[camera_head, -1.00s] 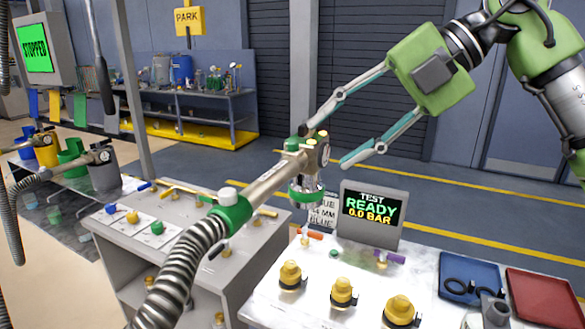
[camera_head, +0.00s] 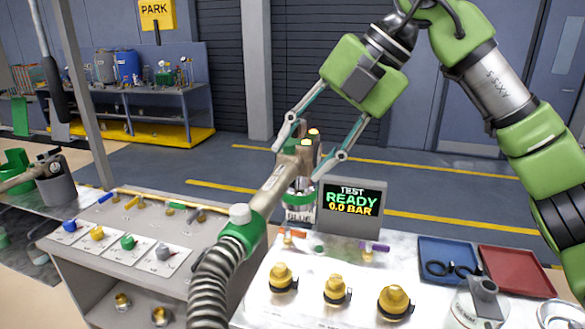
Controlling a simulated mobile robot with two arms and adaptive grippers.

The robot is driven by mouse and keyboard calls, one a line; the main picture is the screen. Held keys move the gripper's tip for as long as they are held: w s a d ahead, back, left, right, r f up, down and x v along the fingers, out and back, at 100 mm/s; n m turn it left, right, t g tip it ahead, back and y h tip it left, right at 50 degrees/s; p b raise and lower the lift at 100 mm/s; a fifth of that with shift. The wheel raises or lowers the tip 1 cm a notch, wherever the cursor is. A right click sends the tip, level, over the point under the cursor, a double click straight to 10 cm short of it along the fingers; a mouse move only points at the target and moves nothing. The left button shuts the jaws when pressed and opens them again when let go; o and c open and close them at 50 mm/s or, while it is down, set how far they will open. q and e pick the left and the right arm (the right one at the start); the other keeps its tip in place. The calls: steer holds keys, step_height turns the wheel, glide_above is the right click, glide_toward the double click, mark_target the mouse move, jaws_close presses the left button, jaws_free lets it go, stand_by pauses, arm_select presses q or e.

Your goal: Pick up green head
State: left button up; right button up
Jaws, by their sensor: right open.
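The green head (camera_head: 265,200) is a metal filling head with green bands on a ribbed grey hose. It rises at an angle from the middle of the view, and its far end with a green ring points down beside the test display (camera_head: 352,203). My right gripper (camera_head: 306,152) reaches down from the upper right and is open. Its two thin fingers appear on either side of the head's upper end; I cannot tell whether they touch it. My left gripper is not in view.
A grey bench (camera_head: 105,262) with coloured knobs on cards stands at left. The white table (camera_head: 258,312) bears several brass fittings, a blue tray (camera_head: 448,257) and a red tray (camera_head: 516,272). Another head (camera_head: 30,172) hangs at far left.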

mark_target(287, 172)
steer(key=shift+w+a+f, duration=0.1)
steer(key=shift+a+f, duration=0.25)
steer(key=shift+a, duration=0.1)
steer(key=shift+a+f, duration=0.15)
steer(key=shift+a, duration=0.1)
steer(key=x, duration=0.1)
steer(key=p+x, duration=0.2)
steer(key=shift+s+a+f, duration=0.15)
steer(key=shift+s+f, duration=0.1)
steer(key=shift+f, duration=0.2)
steer(key=shift+w+a+f, duration=0.15)
steer(key=shift+a+f, duration=0.2)
steer(key=shift+f, duration=0.1)
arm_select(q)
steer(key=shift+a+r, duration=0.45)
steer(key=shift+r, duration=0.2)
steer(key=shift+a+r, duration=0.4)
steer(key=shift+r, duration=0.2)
